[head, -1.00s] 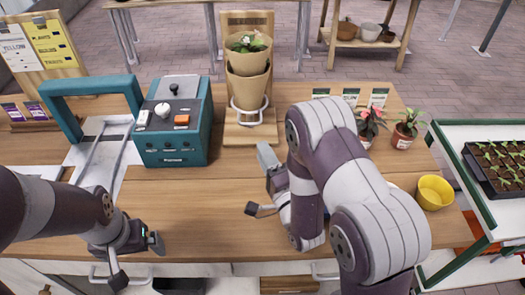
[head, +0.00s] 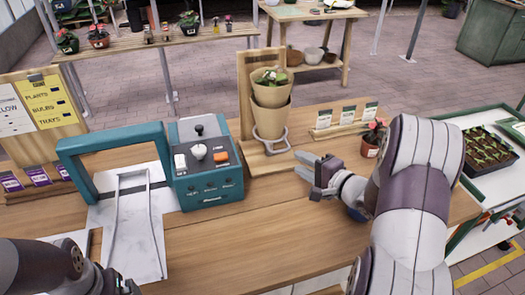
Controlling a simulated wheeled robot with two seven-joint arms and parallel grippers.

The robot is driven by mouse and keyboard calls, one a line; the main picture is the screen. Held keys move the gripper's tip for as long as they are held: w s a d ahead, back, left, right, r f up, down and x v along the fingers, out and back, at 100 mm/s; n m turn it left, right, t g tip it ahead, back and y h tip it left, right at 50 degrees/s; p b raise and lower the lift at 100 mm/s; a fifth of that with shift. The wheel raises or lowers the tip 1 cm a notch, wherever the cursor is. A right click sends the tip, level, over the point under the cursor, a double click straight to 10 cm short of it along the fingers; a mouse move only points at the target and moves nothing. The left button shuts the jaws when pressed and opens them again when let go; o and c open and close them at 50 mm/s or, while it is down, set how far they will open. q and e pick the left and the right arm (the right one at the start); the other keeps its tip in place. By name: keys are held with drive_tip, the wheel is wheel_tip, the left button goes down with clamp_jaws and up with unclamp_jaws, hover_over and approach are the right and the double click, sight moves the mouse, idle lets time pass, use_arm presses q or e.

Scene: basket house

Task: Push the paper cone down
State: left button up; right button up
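A brown paper cone (head: 271,93) with a small leafy plant in its top stands on the wooden stand (head: 247,80). It sits in a second, lower brown cone (head: 271,121), held upright by a grey metal ring (head: 278,142). My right gripper (head: 306,168) is to the right of and below the cones, above the table, apart from them. Its fingers point left and overlap in this view; nothing shows held. My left gripper (head: 118,282) is partly cut off at the lower left edge, and its fingers are not clear.
A teal machine (head: 206,170) with knobs and an orange switch stands left of the stand, beside a teal frame (head: 80,170). The front middle of the wooden table (head: 260,235) is clear.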

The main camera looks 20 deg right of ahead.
use_arm(q)
drive_tip(key=shift+d, duration=0.6)
drive_tip(key=shift+a, duration=0.35)
drive_tip(key=shift+d+r, duration=0.1)
drive_tip(key=shift+d, duration=0.1)
use_arm(e)
drive_tip(key=x, duration=1.1)
drive_tip(key=shift+w+d+f, duration=0.15)
drive_tip(key=shift+w+f, duration=0.1)
drive_tip(key=shift+w, duration=0.15)
